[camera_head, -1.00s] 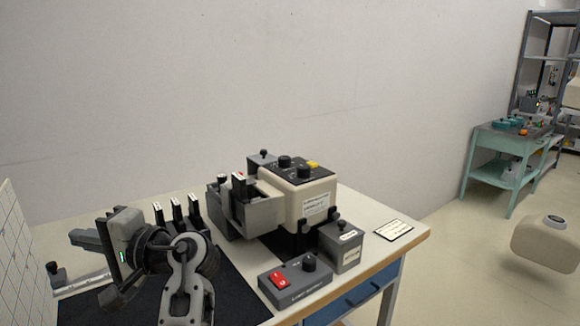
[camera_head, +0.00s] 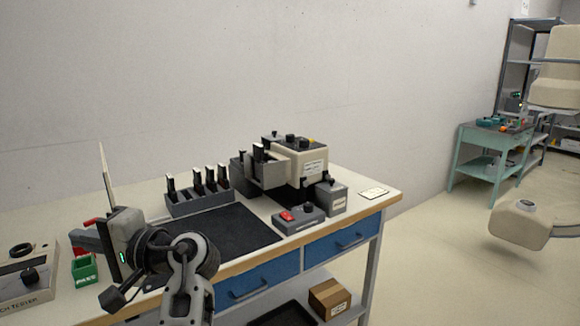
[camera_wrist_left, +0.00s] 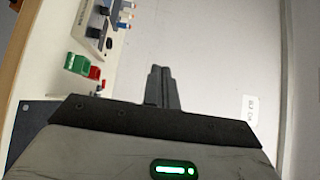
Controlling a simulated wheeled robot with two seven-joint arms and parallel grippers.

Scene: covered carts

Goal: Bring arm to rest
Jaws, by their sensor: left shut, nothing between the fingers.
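My left gripper (camera_head: 82,235) is in the lower left of the head view, with its fingers pointing left over the left part of the bench (camera_head: 350,195). In the left wrist view its two dark fingers (camera_wrist_left: 160,85) are together with nothing between them. My left arm comes up from the bottom edge and hides part of the bench front. My right gripper is not in view.
A beige machine (camera_head: 302,160), a grey switch box (camera_head: 299,219) and a rack (camera_head: 200,203) of dark pieces stand on the bench. A black mat (camera_head: 235,232) lies bare. A green bin (camera_head: 84,270) and a tester (camera_head: 22,285) are at left.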

